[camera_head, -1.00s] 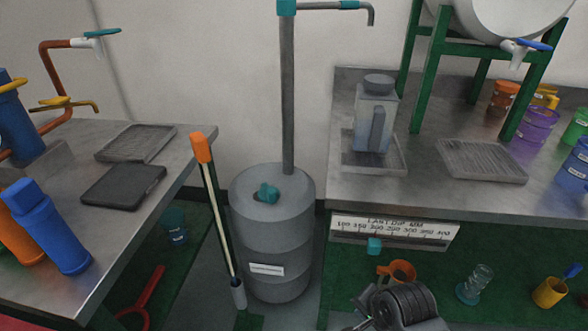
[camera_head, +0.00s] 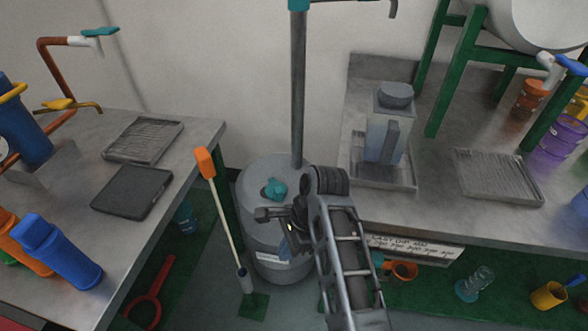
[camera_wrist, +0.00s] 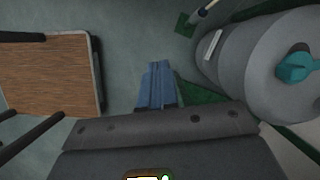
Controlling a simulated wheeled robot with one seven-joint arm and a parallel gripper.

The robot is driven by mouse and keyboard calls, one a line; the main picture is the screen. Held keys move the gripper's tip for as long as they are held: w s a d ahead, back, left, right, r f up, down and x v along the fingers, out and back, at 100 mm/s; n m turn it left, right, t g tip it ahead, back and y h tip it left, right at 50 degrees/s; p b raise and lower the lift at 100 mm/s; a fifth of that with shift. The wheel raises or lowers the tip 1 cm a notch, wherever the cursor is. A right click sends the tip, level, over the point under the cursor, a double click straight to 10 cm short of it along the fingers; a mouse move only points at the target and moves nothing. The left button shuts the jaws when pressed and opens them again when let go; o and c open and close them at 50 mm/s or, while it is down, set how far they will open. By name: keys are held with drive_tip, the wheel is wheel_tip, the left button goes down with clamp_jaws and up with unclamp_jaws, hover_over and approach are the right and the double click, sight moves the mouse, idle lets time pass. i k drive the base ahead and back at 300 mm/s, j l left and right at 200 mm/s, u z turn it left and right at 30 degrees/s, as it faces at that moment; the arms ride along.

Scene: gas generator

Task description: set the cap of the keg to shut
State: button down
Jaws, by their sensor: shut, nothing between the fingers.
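The grey keg (camera_head: 262,225) stands on the floor between the two benches, with a vertical pipe rising behind it. Its teal cap (camera_head: 275,188) sits on the top face, left of the pipe. My gripper (camera_head: 287,250) is shut and empty, pointing down in front of the keg's side, and it hides part of the keg. In the wrist view my blue fingers (camera_wrist: 157,82) are together over bare floor. There the keg (camera_wrist: 240,60) is to their right, with the teal cap (camera_wrist: 297,67) near the right edge, apart from the fingers.
An orange-topped rod (camera_head: 218,195) leans left of the keg. The left bench (camera_head: 75,185) and right bench (camera_head: 430,205) flank it closely. A wooden-topped piece (camera_wrist: 50,75) is at left in the wrist view. A jug (camera_head: 385,125) stands on the right bench.

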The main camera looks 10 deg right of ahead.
sight(276, 190)
drive_tip(key=i+l, duration=0.25)
drive_tip(key=i, duration=0.2)
drive_tip(key=i+l, duration=0.25)
drive_tip(key=i, duration=0.2)
